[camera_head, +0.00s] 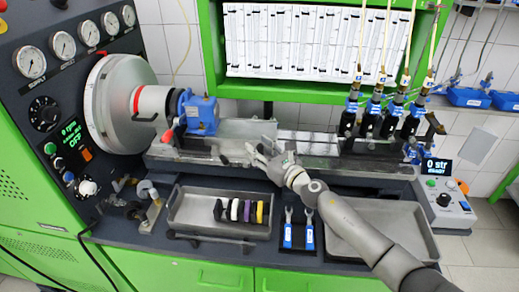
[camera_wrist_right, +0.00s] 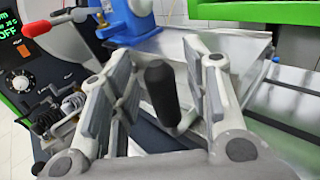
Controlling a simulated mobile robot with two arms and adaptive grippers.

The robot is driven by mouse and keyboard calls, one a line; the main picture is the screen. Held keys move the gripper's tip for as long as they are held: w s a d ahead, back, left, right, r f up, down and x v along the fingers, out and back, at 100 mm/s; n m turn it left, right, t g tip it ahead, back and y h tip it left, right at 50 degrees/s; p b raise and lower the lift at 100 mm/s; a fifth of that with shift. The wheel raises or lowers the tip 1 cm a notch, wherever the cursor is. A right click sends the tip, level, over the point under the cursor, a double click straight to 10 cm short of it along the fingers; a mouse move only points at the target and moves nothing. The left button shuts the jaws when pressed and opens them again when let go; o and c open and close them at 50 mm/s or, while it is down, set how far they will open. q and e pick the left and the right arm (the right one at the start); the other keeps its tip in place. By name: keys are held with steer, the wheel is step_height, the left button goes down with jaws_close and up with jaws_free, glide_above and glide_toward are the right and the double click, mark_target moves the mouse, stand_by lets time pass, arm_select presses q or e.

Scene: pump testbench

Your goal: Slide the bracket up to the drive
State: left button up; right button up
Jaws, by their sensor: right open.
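The drive (camera_head: 112,104) is a large grey disc with a white and red coupling at the left end of the bench. A blue unit (camera_head: 200,114) with a red-tipped lever stands beside the coupling; it also shows at the top of the right wrist view (camera_wrist_right: 128,20). A grey metal piece, likely the bracket (camera_head: 246,130), sits on the rail just right of the blue unit. In the right wrist view, a black handle (camera_wrist_right: 161,92) stands between my right gripper's spread fingers, with gaps on both sides. My right gripper (camera_head: 256,155) is open. My left gripper is not visible.
Below the rail, a metal tray (camera_head: 188,213) holds several coloured rings. Blue-handled tools (camera_head: 298,232) stand right of it, and an empty-looking tray (camera_head: 385,228) lies partly behind my right arm. Several hanging injectors (camera_head: 385,115) stand over the rail's right part.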

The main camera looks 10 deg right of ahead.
steer(key=shift+s+d, duration=0.1)
steer(key=shift+d, duration=0.05)
steer(key=v, duration=1.1)
steer(key=shift+s, duration=0.35)
steer(key=shift+r, duration=0.1)
